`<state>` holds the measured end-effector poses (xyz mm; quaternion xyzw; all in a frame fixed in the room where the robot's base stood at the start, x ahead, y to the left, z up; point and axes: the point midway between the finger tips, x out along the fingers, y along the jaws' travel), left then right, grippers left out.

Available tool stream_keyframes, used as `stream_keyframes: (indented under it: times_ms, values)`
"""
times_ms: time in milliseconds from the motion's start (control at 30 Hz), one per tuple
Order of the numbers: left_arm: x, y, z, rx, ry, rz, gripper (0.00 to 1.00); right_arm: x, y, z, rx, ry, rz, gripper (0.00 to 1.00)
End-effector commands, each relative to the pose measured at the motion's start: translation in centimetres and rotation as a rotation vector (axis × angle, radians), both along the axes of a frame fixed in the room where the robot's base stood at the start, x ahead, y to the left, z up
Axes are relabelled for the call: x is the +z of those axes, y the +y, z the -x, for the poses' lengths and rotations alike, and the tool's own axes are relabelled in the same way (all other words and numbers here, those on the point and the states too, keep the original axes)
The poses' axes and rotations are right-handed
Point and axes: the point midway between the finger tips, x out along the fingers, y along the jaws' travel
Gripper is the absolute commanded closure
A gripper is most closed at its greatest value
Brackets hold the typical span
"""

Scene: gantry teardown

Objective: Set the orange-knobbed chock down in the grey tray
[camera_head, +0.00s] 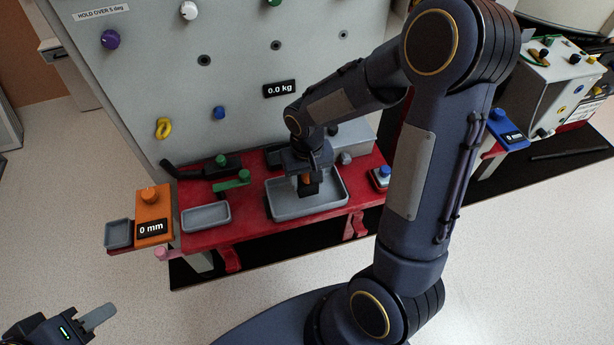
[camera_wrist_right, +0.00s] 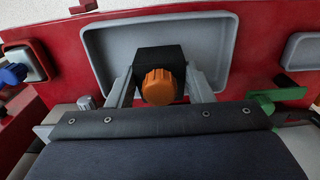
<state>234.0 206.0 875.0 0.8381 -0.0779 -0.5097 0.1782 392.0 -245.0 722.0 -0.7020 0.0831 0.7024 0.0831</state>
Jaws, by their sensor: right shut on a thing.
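The orange-knobbed chock (camera_wrist_right: 160,85) is a black block with a ribbed orange knob, held between the two fingers of my right gripper (camera_wrist_right: 160,90). In the head view my right gripper (camera_head: 307,180) points down over the grey tray (camera_head: 330,203), with the chock's black body (camera_head: 308,189) below its fingers. The grey tray also shows behind the chock in the right wrist view (camera_wrist_right: 215,50). I cannot tell whether the chock touches the tray floor. My left gripper (camera_head: 98,317) is at the lower left, away from the bench; its jaw opening is unclear.
The red bench (camera_head: 240,225) also carries a smaller grey tray (camera_head: 206,217), green-knobbed parts (camera_head: 232,182) and an orange block marked 0 mm (camera_head: 153,213). A tall grey panel (camera_head: 240,60) stands behind. A blue-knobbed part (camera_head: 382,175) sits right of the tray.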

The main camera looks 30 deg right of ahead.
Motion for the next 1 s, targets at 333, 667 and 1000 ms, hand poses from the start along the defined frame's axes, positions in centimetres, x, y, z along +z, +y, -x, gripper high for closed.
stream_keyframes:
  times_ms: [333, 667, 1000]
  values:
    - [-1.4, 0.0, 0.0, 0.000, 0.000, 0.000, 0.64, -1.6, 0.0, 0.0, 0.000, -0.001, -0.001, 0.99]
    - [-2.8, 0.0, 0.0, 0.000, 0.000, 0.000, 0.64, -3.2, 0.0, 0.0, 0.000, -0.001, 0.000, 0.99]
    - [-3.0, 0.0, 0.0, 0.000, 0.000, 0.000, 0.64, -3.4, 0.0, 0.0, 0.000, -0.001, 0.000, 0.99]
